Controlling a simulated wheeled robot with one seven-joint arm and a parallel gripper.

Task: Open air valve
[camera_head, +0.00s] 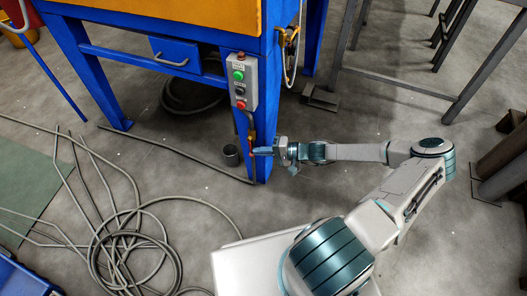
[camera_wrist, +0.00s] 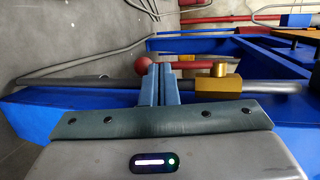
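The air valve is a brass-yellow body (camera_wrist: 232,84) on a grey pipe in the wrist view, with a red lever (camera_wrist: 188,65) and a red ball knob (camera_wrist: 143,65) at the lever's left end. My gripper (camera_wrist: 159,66) has its two blue fingers close together, with no object visible between them. The fingertips overlap the lever in the picture, just right of the knob; I cannot tell if they touch it. In the head view my gripper (camera_head: 263,150) is at the lower part of a blue machine leg, where the valve is small and mostly hidden.
A control box (camera_head: 243,81) with green, black and red buttons hangs on the blue leg (camera_head: 267,100) above my gripper. A grey pipe (camera_wrist: 60,82) runs across the wrist view. A coiled hose (camera_head: 135,250) lies on the floor at the left. A dark metal frame (camera_head: 400,84) stands at the right.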

